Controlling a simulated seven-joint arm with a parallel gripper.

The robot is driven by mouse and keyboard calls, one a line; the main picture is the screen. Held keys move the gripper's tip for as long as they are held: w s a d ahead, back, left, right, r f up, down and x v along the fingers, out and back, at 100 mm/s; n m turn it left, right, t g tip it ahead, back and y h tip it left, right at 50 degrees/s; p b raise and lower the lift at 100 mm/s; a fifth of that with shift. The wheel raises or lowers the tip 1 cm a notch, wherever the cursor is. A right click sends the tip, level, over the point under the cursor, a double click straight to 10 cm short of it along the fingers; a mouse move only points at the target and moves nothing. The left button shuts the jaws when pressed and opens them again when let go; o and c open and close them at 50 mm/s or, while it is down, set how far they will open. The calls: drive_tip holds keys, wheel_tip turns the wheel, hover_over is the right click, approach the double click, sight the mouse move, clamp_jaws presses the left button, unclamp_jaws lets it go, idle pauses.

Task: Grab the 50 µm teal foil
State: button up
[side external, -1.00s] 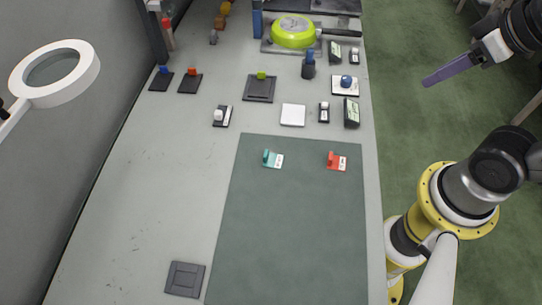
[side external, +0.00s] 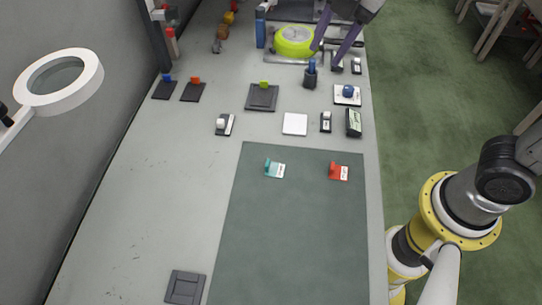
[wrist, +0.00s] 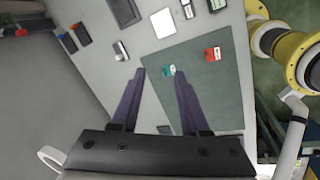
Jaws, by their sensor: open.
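The teal foil (side external: 279,171), a small tile with a white label and an upright teal tab, lies on the dark green mat (side external: 290,240) near its back edge. My gripper (side external: 326,58) is at the top of the side view, above the back of the table, with its two purple fingers apart and empty. In the wrist view the teal foil (wrist: 168,70) appears between the open fingertips (wrist: 160,71), farther off and not touched. The label is too small to read.
A red foil tile (side external: 339,172) lies on the mat to the right. Behind the mat are a white square plate (side external: 295,124), a black block (side external: 353,122) and a blue-knobbed holder (side external: 310,74). The mat's front is clear.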

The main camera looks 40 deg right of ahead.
drive_tip(key=w+a+f+n+g, duration=0.2)
drive_tip(key=w+a+f+n, duration=0.1)
drive_tip(key=a+f, duration=0.35)
drive_tip(key=n+h, duration=0.1)
drive_tip(key=n, duration=0.1)
hover_over(268, 162)
wheel_tip(268, 162, down, 6)
drive_tip(key=shift+g, duration=0.4)
drive_tip(key=f, duration=0.7)
drive_tip(key=shift+s+f, duration=0.1)
drive_tip(key=shift+s, duration=0.1)
drive_tip(key=shift+w+f, duration=0.15)
drive_tip(key=shift+f, duration=2.7)
drive_tip(key=shift+c, duration=0.2)
clamp_jaws()
